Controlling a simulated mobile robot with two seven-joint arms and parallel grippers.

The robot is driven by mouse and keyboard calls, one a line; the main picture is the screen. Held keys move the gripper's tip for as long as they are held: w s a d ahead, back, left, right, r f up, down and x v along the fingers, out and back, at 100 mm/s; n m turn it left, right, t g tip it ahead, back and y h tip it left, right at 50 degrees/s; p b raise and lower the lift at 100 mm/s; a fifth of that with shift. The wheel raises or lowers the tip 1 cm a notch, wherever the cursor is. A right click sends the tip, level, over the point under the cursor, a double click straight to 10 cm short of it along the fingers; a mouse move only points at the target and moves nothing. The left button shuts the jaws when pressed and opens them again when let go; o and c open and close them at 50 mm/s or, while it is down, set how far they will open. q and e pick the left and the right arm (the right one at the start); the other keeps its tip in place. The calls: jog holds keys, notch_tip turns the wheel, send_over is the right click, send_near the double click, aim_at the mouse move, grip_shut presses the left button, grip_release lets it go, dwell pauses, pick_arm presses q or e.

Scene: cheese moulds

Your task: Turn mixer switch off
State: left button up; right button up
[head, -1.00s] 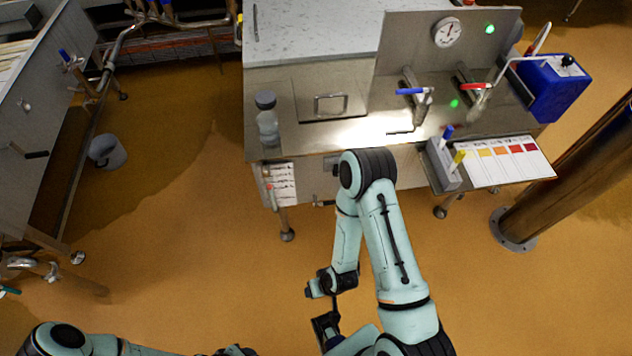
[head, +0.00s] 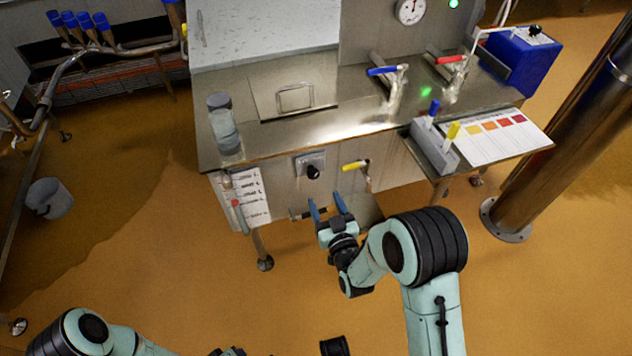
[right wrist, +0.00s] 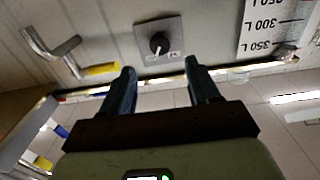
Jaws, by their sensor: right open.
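The mixer switch is a black rotary knob (head: 313,171) on a pale square plate on the front panel of the steel vat. In the right wrist view the knob (right wrist: 158,44) is near the top centre, with a small label on its plate; its setting is too small to read for sure. My right gripper (head: 327,206) is open and empty, in front of the panel and below the knob in the head view. In the right wrist view its two fingers (right wrist: 160,68) point toward the knob, one on each side of it in the picture, apart from it. My left gripper is not visible.
A yellow-handled valve (head: 354,166) sticks out right beside the knob. A volume scale (head: 250,196) hangs to its left. A clear jar (head: 223,125) stands on the vat's left corner. A marker holder (head: 434,150) and colour chart (head: 500,138) are at the right. The floor in front is clear.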

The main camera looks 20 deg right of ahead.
aim_at(314, 177)
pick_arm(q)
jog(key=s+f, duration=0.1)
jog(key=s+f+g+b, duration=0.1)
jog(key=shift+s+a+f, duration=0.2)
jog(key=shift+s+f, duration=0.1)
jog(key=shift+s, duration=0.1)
pick_arm(e)
jog(key=w, duration=0.8)
jog(key=shift+w+a+f, duration=0.1)
jog(key=shift+c, duration=0.2)
jog(key=c, duration=1)
